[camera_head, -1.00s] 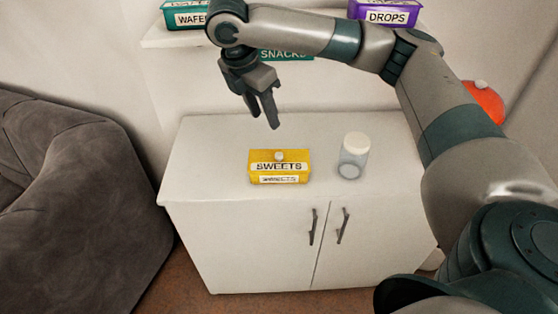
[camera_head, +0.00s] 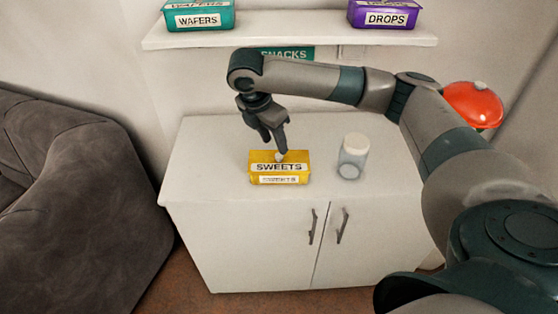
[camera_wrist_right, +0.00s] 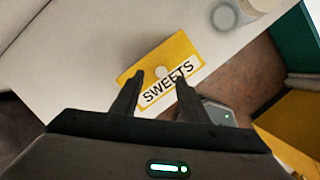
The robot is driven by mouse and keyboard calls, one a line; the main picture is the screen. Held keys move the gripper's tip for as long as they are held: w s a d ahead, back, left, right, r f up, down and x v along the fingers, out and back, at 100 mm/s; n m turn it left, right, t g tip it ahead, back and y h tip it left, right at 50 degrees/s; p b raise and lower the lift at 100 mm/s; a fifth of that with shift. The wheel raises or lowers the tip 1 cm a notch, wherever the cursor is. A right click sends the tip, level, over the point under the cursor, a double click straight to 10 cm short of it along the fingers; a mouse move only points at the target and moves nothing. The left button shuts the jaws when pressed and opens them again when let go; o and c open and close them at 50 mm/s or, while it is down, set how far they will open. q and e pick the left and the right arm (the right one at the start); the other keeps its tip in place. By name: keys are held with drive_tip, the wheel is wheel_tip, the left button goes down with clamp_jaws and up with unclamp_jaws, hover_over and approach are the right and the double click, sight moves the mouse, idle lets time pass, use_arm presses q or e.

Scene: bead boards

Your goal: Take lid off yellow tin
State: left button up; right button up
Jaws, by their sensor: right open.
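The yellow tin (camera_head: 262,178) labelled SWEETS stands on the white cabinet top, with its lid on. A small pale knob (camera_head: 280,157) sits on the middle of the lid; it also shows in the right wrist view (camera_wrist_right: 161,72). My right gripper (camera_head: 275,148) is open, just above the tin's back edge and close to the knob. In the right wrist view its two fingers (camera_wrist_right: 158,88) point at the tin (camera_wrist_right: 185,45), with the knob between and beyond the tips. I see nothing held. My left gripper is not in view.
A clear jar with a white lid (camera_head: 354,157) stands right of the tin on the cabinet (camera_head: 220,185). A shelf (camera_head: 300,38) above holds a teal WAFERS tin (camera_head: 199,18) and a purple DROPS tin (camera_head: 385,16). A grey sofa (camera_head: 70,190) is at left.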

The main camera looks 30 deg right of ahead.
sight(279, 155)
drive_tip(key=shift+f, duration=0.1)
drive_tip(key=shift+d+f+p, duration=0.1)
drive_tip(key=shift+f+p, duration=0.15)
drive_tip(key=shift+p, duration=0.05)
drive_tip(key=x, duration=0.1)
drive_tip(key=p+x, duration=0.1)
drive_tip(key=x, duration=0.1)
drive_tip(key=shift+s, duration=0.25)
drive_tip(key=shift+x, duration=0.8)
drive_tip(key=shift+c, duration=0.6)
clamp_jaws()
